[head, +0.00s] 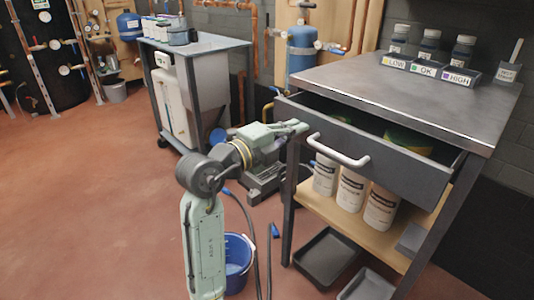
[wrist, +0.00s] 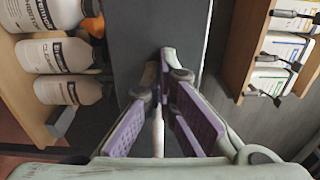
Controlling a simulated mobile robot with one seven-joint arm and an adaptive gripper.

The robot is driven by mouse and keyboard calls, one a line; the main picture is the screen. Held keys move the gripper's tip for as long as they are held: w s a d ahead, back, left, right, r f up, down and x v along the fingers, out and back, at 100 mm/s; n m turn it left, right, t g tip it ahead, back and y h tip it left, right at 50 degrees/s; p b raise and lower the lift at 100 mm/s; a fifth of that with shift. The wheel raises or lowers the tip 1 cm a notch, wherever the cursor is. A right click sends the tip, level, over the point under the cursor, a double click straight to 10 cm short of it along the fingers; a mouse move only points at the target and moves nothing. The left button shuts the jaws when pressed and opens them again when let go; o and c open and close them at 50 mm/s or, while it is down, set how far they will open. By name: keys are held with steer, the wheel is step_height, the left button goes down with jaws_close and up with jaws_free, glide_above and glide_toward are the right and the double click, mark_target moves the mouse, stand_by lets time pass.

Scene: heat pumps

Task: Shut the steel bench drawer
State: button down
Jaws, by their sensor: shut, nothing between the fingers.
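The steel bench drawer (head: 385,160) is pulled partway out below the steel bench top (head: 400,85); its open inside shows behind the front panel. Its white bar handle (head: 338,152) is on the front. My gripper (head: 304,127) is shut and empty, at the left end of the drawer front, left of and above the handle. I cannot tell whether it touches the drawer. In the wrist view my gripper's purple-padded fingers (wrist: 166,62) are over a dark grey panel (wrist: 135,35), and a pale bar, likely the handle (wrist: 158,135), shows between them.
A green and yellow item (head: 408,141) lies in the drawer. White bottles (head: 352,190) stand on the wooden shelf below. Labelled jars (head: 428,45) stand on the bench. The floor at left is clear.

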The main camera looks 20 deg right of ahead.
steer(key=b+x, duration=0.1)
steer(key=x, duration=0.8)
steer(key=shift+d+f+b, duration=0.1)
steer(key=shift+d+b, duration=0.05)
steer(key=shift+b, duration=0.15)
steer(key=shift+w+d, duration=0.25)
steer(key=shift+d, duration=0.15)
